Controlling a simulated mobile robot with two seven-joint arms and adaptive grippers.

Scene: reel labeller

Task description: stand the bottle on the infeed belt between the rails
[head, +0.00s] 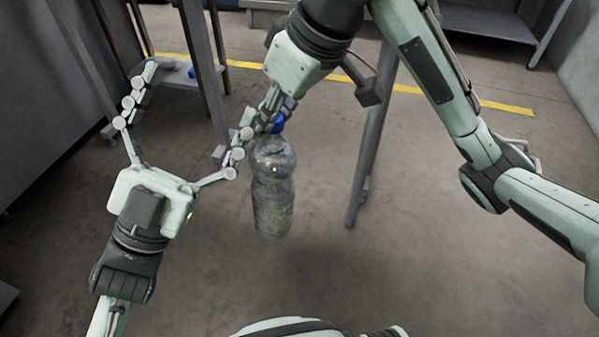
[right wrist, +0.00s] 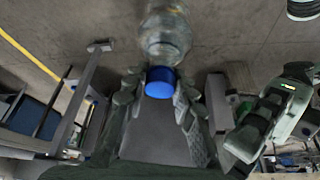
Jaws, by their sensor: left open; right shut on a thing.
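The clear plastic bottle (head: 273,190) with a blue cap (head: 279,124) hangs upright in the middle of the head view. My right gripper (head: 274,112) is shut on it at the cap, from above. In the right wrist view the blue cap (right wrist: 161,81) sits between the fingers, with the clear body (right wrist: 165,35) beyond. My left gripper (head: 196,104) is open and empty to the left of the bottle. One of its fingers is close to the cap and my right fingers; I cannot tell if they touch. I cannot make out the infeed belt or its rails.
A grey stand with a small shelf (head: 178,76) and a blue item is at the upper left. A grey post (head: 370,150) stands right of the bottle. A bench (head: 485,22) is at the back right. The concrete floor (head: 330,275) below the bottle is clear.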

